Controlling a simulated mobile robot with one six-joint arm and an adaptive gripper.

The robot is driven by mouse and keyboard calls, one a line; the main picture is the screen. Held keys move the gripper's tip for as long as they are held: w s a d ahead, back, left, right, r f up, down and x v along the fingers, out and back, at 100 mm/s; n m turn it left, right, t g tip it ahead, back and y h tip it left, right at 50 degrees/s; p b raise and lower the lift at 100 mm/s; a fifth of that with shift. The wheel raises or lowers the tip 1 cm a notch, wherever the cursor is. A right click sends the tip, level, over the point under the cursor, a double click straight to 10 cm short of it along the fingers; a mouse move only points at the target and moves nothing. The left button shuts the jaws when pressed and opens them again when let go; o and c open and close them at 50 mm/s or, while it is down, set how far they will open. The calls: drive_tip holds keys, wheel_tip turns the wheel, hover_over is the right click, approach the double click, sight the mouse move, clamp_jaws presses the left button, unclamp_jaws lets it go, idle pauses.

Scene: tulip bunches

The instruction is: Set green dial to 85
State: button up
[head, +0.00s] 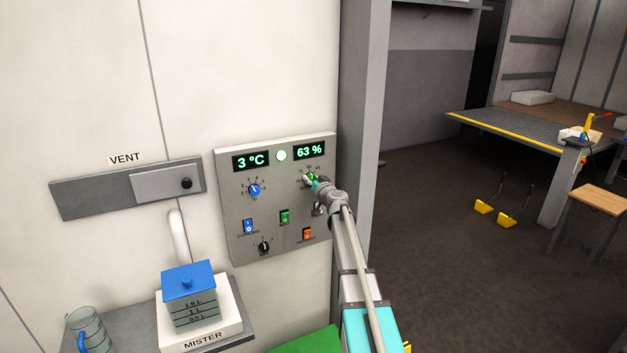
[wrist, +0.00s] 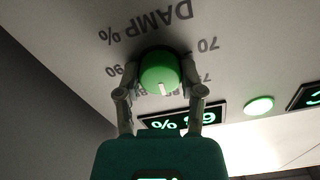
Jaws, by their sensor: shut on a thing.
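The green dial (head: 309,176) sits at the upper right of the grey control panel (head: 234,213), under the green "63 %" display (head: 309,151). My gripper (head: 314,181) reaches it from the lower right and partly covers it. In the wrist view the two fingers of my gripper (wrist: 160,80) are shut on the sides of the green dial (wrist: 160,70). Its white pointer mark faces down in that upside-down view, towards the display. The printed "DAMP %", 70, 75 and 90 are legible; labels near the pointer are partly hidden.
A blue dial (head: 254,190), a black knob (head: 264,246), and blue, green and orange switches share the panel. A round green lamp (head: 281,155) is lit between the displays. A blue-lidded mister tank (head: 190,291) stands lower left. A grey post (head: 362,120) is close on the right.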

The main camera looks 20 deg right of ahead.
drive_tip(key=m, duration=0.4)
drive_tip(key=shift+s, duration=0.1)
drive_tip(key=shift+f+m, duration=0.1)
drive_tip(key=shift+m, duration=2.4)
drive_tip(key=o, duration=1.2)
drive_tip(key=shift+c, duration=0.2)
drive_tip(key=s, duration=1.2)
drive_tip(key=shift+d, duration=0.15)
